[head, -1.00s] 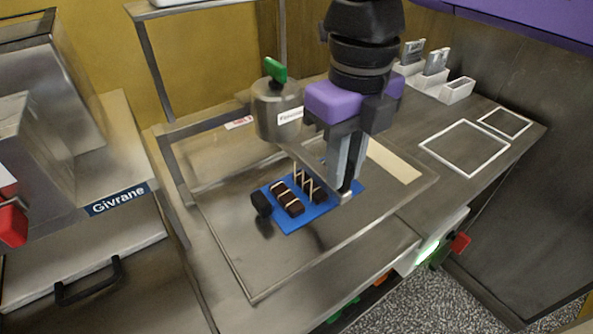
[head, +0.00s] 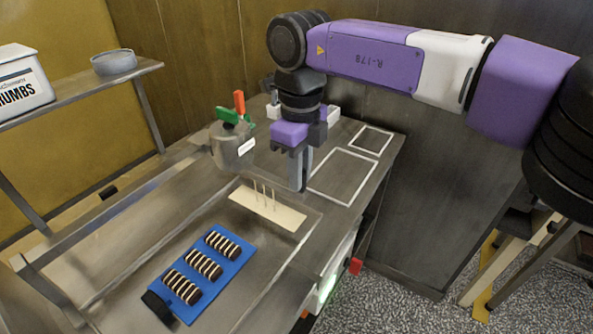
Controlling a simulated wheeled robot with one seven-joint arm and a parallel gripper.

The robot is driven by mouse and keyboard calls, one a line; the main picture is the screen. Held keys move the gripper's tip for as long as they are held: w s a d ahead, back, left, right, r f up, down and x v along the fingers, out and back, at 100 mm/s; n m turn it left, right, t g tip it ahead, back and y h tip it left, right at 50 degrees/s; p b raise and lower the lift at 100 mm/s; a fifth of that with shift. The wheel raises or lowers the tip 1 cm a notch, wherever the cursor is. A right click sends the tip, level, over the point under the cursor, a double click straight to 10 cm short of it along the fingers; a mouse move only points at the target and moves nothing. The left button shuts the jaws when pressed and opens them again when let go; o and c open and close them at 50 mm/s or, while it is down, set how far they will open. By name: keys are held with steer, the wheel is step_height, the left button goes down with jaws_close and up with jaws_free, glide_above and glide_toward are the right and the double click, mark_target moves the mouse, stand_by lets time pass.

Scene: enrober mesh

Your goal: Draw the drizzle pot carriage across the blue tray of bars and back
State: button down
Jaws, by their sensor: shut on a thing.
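The drizzle pot (head: 230,150), a grey metal pot with green and orange parts on top and a white label, sits on its carriage past the far end of the tray. Thin pale strands hang below it over a cream strip (head: 290,216). The blue tray (head: 237,262) lies at lower left with three dark bars (head: 203,265), all striped with pale lines. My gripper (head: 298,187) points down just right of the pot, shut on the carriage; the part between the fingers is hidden.
A black block (head: 158,307) is at the tray's near end. A metal rail (head: 80,245) runs along the left. White outlined squares (head: 342,177) mark free counter at right. A shelf (head: 85,88) holds a white tub (head: 22,80) and a round tin (head: 114,63).

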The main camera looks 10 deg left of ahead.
steer(key=shift+w+d+r, duration=0.1)
steer(key=shift+w+r, duration=0.05)
steer(key=shift+w, duration=0.2)
steer(key=c, duration=1.4)
jaws_free()
steer(key=shift+o, duration=0.4)
steer(key=shift+r, duration=3.85)
